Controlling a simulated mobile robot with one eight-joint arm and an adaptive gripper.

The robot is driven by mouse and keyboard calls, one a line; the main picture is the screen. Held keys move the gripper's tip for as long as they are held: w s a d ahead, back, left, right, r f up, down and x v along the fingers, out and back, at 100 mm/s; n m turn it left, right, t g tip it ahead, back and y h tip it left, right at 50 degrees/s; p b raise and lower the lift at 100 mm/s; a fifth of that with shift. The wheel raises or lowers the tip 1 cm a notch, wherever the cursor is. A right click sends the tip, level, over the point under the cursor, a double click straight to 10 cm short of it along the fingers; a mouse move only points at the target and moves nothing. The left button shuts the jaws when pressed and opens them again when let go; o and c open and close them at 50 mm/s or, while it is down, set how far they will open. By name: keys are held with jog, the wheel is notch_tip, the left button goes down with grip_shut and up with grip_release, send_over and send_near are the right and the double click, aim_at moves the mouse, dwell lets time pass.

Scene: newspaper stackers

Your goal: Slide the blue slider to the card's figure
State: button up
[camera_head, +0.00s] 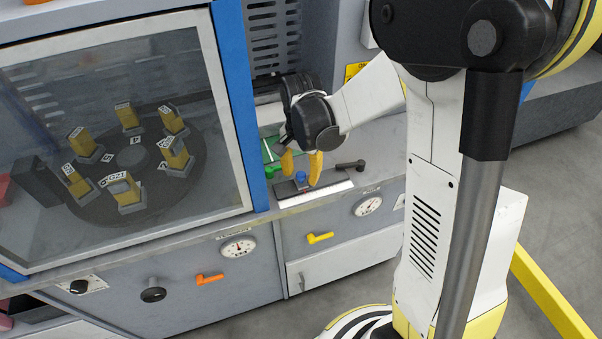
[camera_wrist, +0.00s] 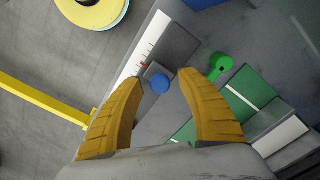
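The blue slider (camera_head: 300,177) is a round blue knob on a grey block. It sits on a dark rail beside a white graduated scale (camera_head: 316,194), on the ledge right of the glass cabinet. The wrist view also shows the blue knob (camera_wrist: 160,82) and the scale, with a small red mark near the block. My gripper (camera_head: 302,165) is open, its yellow fingers pointing down over the knob. In the wrist view the knob lies between the fingertips (camera_wrist: 162,77), with visible gaps on both sides. I cannot make out the card or its figure.
A green knob (camera_wrist: 221,66) and a green plate (camera_wrist: 250,97) with a white line lie beside the rail. A black handle (camera_head: 350,165) sits on the ledge to the right. The glass cabinet (camera_head: 120,140) with yellow blocks stands close on the left.

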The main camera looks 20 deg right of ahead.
grip_shut()
jog(key=d, duration=0.7)
jog(key=shift+o, duration=0.8)
grip_release()
notch_tip(320, 180, up, 12)
